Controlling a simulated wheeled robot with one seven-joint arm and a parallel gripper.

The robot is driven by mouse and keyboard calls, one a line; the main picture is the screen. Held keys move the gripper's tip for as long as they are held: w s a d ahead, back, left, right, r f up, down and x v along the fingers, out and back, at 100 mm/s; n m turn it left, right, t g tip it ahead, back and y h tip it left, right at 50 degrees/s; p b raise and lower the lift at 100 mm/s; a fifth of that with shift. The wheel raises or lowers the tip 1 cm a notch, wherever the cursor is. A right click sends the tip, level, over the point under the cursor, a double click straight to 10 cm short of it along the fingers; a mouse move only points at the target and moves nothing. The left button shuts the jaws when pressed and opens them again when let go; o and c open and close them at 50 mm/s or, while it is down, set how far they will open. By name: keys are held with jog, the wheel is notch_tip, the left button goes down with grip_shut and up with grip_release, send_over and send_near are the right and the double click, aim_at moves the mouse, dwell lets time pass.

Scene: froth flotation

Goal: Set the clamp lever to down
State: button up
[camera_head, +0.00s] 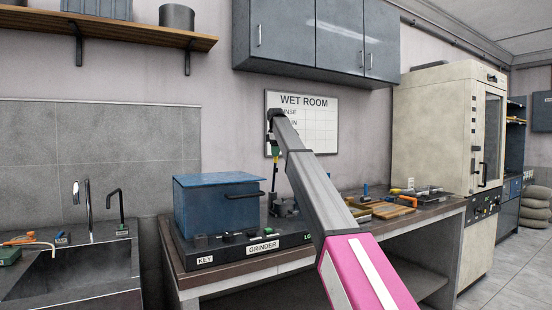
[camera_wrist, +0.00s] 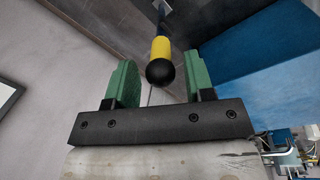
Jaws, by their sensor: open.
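The clamp lever, a dark rod with a yellow band and a black ball knob (camera_wrist: 160,72), shows in the wrist view with its knob between the two green fingers of my gripper (camera_wrist: 159,84). The gripper is open, and gaps show on both sides of the knob. In the head view the lever (camera_head: 273,178) stands roughly upright beside the blue box (camera_head: 212,207) on the base labelled GRINDER (camera_head: 263,246). My arm covers part of the space around it, and the lever's lower end is hard to make out there.
The blue box has a dark handle facing right, close to the lever. A bench (camera_head: 420,212) with small tools and wooden boards runs right towards a beige cabinet (camera_head: 440,140). A sink (camera_head: 75,275) lies at the left. Wall cupboards (camera_head: 320,40) hang above.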

jog(key=shift+w+f, duration=0.2)
jog(key=shift+f, duration=1.2)
jog(key=shift+c, duration=0.4)
grip_shut()
jog(key=shift+s+d+f+m+t+y, duration=0.15)
jog(key=shift+s+d+f+t+y, duration=1.2)
jog(key=shift+s+f+t, duration=1.05)
jog(key=shift+s+d+f+m+t+y, duration=0.1)
jog(key=shift+s+d+f+t+y, duration=1.45)
jog(key=shift+f, duration=1.3)
jog(key=shift+s+d+f+m+t+y, duration=0.15)
jog(key=shift+s+d+f+t+y, duration=1)
jog(key=shift+s+f+t, duration=1.35)
jog(key=shift+w+d+f, duration=0.15)
jog(key=shift+w, duration=0.1)
